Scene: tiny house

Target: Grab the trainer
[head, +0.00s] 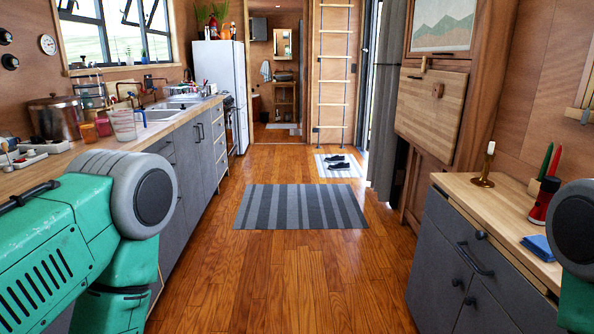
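A pair of dark trainers (340,166) lies on a small light striped mat (323,172) on the floor. The mat is at the far end of the room, right of the middle, in front of the ladder and beside the grey curtain. The trainers are small in the picture, and details of them cannot be told. My green and grey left arm shows at the left edge, and a piece of my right arm at the right edge. Neither gripper is in view. Both arms are far from the trainers.
A grey striped rug (301,207) lies mid-floor; the wooden floor (285,270) around it is clear. A kitchen counter (188,122) and fridge (219,85) line the left. A grey cabinet (463,268) with a candlestick (486,165) on it stands at the right.

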